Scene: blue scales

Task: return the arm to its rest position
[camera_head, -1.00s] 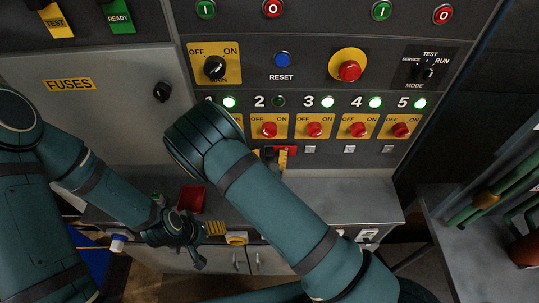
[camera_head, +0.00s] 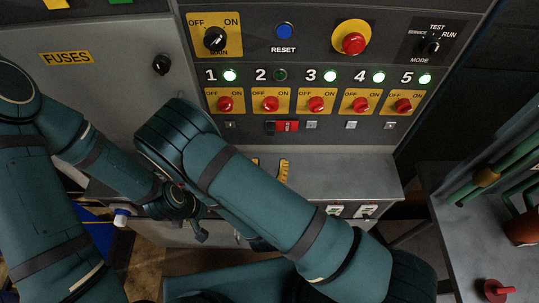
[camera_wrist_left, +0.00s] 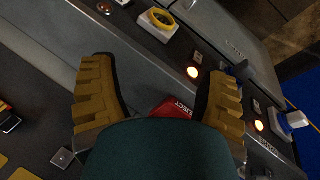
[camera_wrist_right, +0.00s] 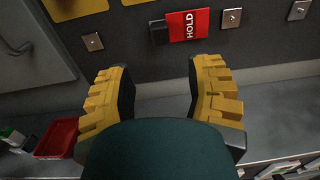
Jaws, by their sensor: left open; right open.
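My right arm (camera_head: 265,205) reaches across the middle of the head view, covering part of the counter. Its yellow fingertips (camera_head: 271,166) show beyond the forearm, above the counter and below the switch panel. In the right wrist view my right gripper (camera_wrist_right: 161,70) is open and empty, facing the panel below a red HOLD tag (camera_wrist_right: 188,25). My left arm (camera_head: 105,165) comes in from the left; its fingers are hidden behind the right arm in the head view. In the left wrist view my left gripper (camera_wrist_left: 160,78) is open and empty above a panel with a red EJECT part (camera_wrist_left: 172,107).
The grey counter (camera_head: 350,175) runs below the switch panel with its row of red knobs (camera_head: 316,104). A side bench (camera_head: 465,235) with green pipes (camera_head: 490,178) stands at the right. A red tray (camera_wrist_right: 58,138) shows in the right wrist view.

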